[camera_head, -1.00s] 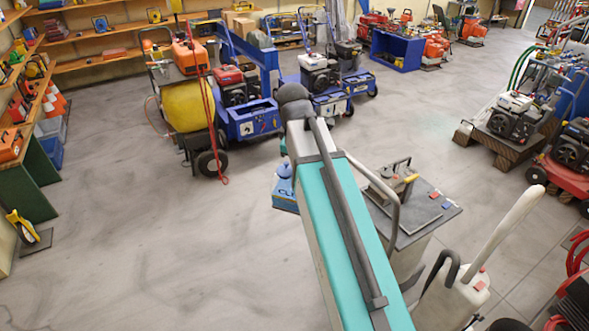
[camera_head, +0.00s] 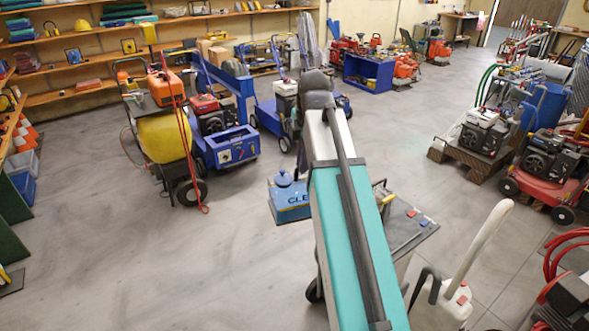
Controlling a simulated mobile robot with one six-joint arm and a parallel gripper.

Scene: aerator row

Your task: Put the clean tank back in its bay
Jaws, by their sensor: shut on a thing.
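My gripper (camera_head: 301,168) is mostly hidden behind that link, with a dark part showing just above the tank, and is shut on the tank. Blue aerators stand in a row beyond it: one with a red-topped engine (camera_head: 223,148) and another (camera_head: 268,112) partly behind my arm. I cannot make out the empty bay.
A wheeled machine with a yellow drum (camera_head: 164,140) stands left of the aerators, a red hose hanging from it. A red mower (camera_head: 545,172) and an engine on a wooden pallet (camera_head: 480,140) stand at the right. The floor at the left front is clear.

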